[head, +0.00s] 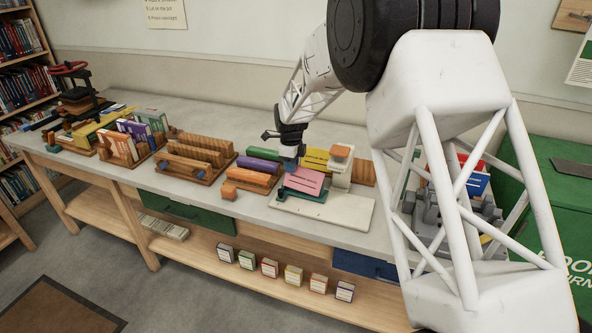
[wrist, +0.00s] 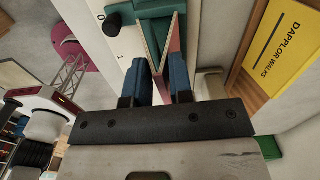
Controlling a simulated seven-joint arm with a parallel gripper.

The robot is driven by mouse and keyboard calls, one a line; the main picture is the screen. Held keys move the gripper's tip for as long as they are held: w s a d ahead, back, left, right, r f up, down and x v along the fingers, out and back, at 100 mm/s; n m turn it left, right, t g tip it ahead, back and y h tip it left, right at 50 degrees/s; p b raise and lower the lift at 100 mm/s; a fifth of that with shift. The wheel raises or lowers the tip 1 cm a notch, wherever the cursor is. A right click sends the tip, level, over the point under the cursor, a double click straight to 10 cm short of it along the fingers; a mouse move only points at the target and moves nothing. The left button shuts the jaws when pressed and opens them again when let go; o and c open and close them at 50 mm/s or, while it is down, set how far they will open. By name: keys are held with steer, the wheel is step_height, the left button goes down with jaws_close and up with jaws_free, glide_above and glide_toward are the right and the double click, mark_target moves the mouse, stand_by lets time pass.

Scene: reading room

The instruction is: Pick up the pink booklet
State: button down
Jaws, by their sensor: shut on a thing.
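The pink booklet (head: 304,181) sits tilted in a teal-green cradle of a white bench device (head: 345,213), its face toward the head camera. My gripper (head: 289,164) is at the booklet's upper left end, with its blue fingertips down at the booklet's edge. How deep the fingers reach is hidden.
A yellow booklet (head: 314,160) stands just behind, also in the wrist view (wrist: 279,52). A purple booklet (head: 257,168) lies in a wooden rack to the left. The bench front is mostly clear.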

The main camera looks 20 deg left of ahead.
step_height(320, 180, up, 18)
stand_by(0.7)
steer(key=shift+f, duration=0.1)
stand_by(0.4)
step_height(320, 180, down, 7)
steer(key=h, duration=0.1)
steer(key=shift+w+a+h, duration=0.15)
steer(key=shift+w+h, duration=0.05)
steer(key=shift+h, duration=0.2)
steer(key=shift+f, duration=2.15)
steer(key=shift+f, duration=0.7)
steer(key=shift+f, duration=1.05)
steer(key=shift+f, duration=0.9)
stand_by(0.4)
